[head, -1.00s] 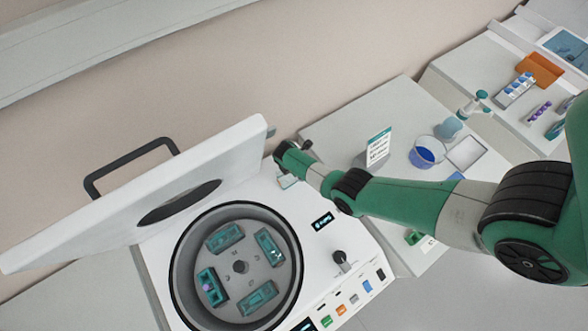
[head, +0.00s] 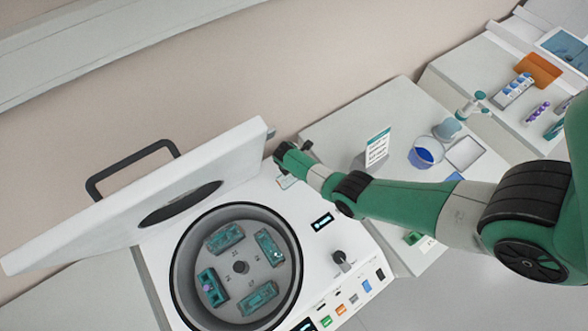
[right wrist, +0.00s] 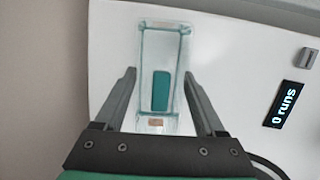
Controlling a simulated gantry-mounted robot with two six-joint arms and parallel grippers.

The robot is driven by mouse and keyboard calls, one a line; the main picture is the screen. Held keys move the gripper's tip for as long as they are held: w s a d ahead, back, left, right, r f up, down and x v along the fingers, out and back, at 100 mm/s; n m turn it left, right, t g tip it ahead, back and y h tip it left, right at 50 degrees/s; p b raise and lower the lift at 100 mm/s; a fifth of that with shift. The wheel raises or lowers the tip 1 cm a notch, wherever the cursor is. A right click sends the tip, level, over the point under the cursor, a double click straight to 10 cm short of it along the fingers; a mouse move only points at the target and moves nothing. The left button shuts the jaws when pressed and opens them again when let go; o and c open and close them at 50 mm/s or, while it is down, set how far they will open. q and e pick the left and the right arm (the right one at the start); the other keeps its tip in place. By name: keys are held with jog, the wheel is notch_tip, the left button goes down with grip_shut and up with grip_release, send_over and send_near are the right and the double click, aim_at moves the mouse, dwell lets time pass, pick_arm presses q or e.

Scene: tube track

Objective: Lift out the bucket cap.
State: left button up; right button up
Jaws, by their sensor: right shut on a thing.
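My right gripper (right wrist: 160,73) is shut on a clear, box-shaped bucket cap (right wrist: 162,45) with a teal strip in it. The cap lies between the two dark fingers, over the white centrifuge top. In the head view the right gripper is at the centrifuge's back right corner, with the pale cap (head: 286,182) just below it. I cannot tell whether the cap touches the surface. The open centrifuge bowl (head: 181,249) holds several teal buckets around the rotor hub (head: 240,267). The left bucket (head: 210,287) has a purple item in it. My left gripper is out of view.
The raised centrifuge lid (head: 90,225) with its dark handle (head: 130,165) stands behind the bowl. A small display (head: 322,222) and a knob (head: 340,257) are on the deck. A white sign (head: 377,147) and a blue-filled dish (head: 425,153) are on the bench at right.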

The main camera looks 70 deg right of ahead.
notch_tip(320, 180, up, 8)
jog(key=p, duration=0.7)
jog(key=shift+s+f, duration=0.1)
jog(key=shift+f, duration=0.1)
jog(key=s+a+f+p, duration=0.1)
jog(key=s+a, duration=1)
jog(key=s, duration=0.5)
jog(key=shift+s, duration=0.15)
jog(key=shift+r, duration=2.4)
